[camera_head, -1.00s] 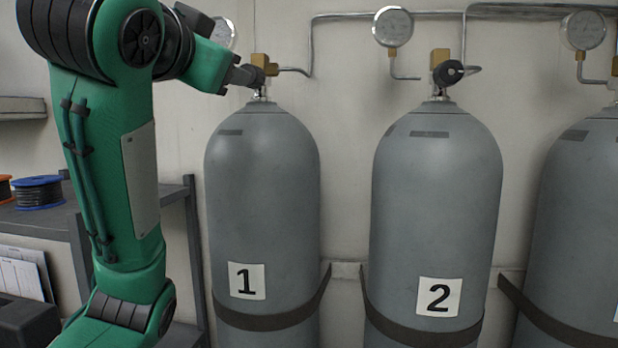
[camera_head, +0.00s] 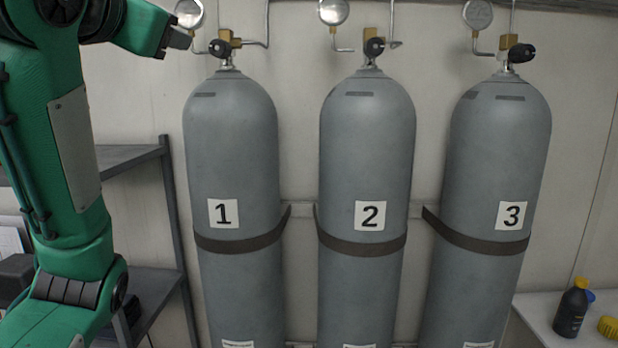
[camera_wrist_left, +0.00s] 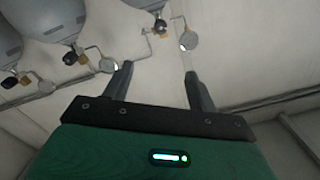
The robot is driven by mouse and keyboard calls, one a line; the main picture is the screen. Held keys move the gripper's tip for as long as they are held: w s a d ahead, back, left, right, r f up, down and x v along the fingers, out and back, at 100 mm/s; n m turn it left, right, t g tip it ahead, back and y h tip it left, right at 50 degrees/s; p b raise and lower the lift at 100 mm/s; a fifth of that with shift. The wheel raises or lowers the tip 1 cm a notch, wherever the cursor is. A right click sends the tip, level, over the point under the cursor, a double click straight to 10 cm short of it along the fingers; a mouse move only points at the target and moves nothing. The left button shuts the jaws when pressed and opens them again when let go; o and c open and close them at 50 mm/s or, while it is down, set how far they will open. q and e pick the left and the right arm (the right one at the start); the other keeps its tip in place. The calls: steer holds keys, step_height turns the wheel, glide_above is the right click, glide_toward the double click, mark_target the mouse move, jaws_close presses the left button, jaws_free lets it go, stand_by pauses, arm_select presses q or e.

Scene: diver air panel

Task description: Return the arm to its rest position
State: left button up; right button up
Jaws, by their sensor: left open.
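My left arm, green with black joints, comes in from the left in the head view. My left gripper (camera_head: 184,42) is up near the top left, clear of cylinder 1's black valve knob (camera_head: 219,48). In the left wrist view the two dark fingers (camera_wrist_left: 156,88) stand apart with nothing between them; the gripper is open and empty. Grey cylinder 1 (camera_head: 232,140), cylinder 2 (camera_head: 367,140) and cylinder 3 (camera_head: 500,135) stand upright against the wall. My right gripper is in neither view.
Round gauges, one of them at the middle (camera_head: 333,11), and pipes are above the cylinders. Dark straps (camera_head: 362,245) hold the cylinders. A grey shelf (camera_head: 165,190) stands at left. A white table (camera_head: 545,315) at lower right bears a black bottle (camera_head: 571,309) and a yellow lid (camera_head: 608,327).

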arm_select(q)
steer(key=w+f+g, duration=0.2)
steer(key=w+f, duration=0.3)
steer(key=f, duration=0.7)
steer(key=w+f+g, duration=0.2)
steer(key=w+f, duration=0.4)
steer(key=f, duration=0.6)
step_height(320, 180, down, 24)
steer(key=s+a+r+n+g, duration=0.1)
steer(key=s+g, duration=0.2)
steer(key=s+a+f+n+g, duration=0.1)
steer(key=s+f+g, duration=0.1)
steer(key=s+f, duration=0.6)
steer(key=s+f+g, duration=0.2)
steer(key=s+f, duration=0.2)
steer(key=f, duration=0.8)
steer(key=s+a+f+n+g, duration=0.1)
steer(key=s+f+g, duration=0.1)
steer(key=s+f, duration=0.6)
steer(key=s+a+f+g, duration=0.15)
steer(key=s+f, duration=0.25)
steer(key=s, duration=0.8)
step_height(320, 180, down, 30)
steer(key=g, duration=0.1)
steer(key=s+a+f+g, duration=0.1)
steer(key=s+a+f, duration=0.1)
steer(key=s+f, duration=1.7)
steer(key=shift+a+f, duration=0.35)
steer(key=shift+f, duration=0.1)
